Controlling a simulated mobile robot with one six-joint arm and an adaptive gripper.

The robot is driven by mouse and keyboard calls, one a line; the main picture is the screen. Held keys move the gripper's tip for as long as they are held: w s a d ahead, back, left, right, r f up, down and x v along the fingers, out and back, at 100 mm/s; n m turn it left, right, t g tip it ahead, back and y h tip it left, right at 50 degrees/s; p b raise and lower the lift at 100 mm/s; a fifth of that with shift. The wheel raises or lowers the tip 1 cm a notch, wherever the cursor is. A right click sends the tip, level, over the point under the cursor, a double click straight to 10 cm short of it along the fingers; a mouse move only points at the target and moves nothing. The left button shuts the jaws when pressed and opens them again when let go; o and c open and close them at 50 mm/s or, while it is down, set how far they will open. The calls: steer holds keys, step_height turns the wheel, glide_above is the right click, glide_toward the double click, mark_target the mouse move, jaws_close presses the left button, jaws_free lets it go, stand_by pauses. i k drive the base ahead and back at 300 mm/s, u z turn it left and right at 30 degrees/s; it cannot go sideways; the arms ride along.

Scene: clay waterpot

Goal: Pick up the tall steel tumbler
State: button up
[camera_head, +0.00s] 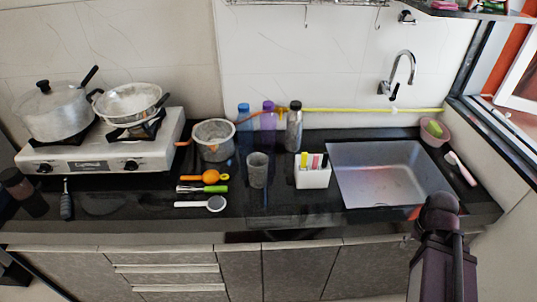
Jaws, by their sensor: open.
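A grey steel tumbler (258,170) stands upright on the black counter, in front of the bottles and to the right of a small steel pot (215,141). It has a plain open top, and clear counter lies in front of it. A white holder (312,176) with markers or brushes stands to its right. A dark part of my own arm rises at the lower right, well apart from the tumbler. My gripper's fingers do not show.
Bottles, blue (244,117), purple (268,115) and steel-grey (294,126), stand behind the tumbler. Utensils (203,189) lie at its left. A stove (105,145) with two pots is far left. A sink (390,175) with a tap (400,70) is right.

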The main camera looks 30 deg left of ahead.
mark_target(257, 162)
steer(key=u, duration=4.3)
steer(key=i, duration=0.2)
steer(key=z, duration=3)
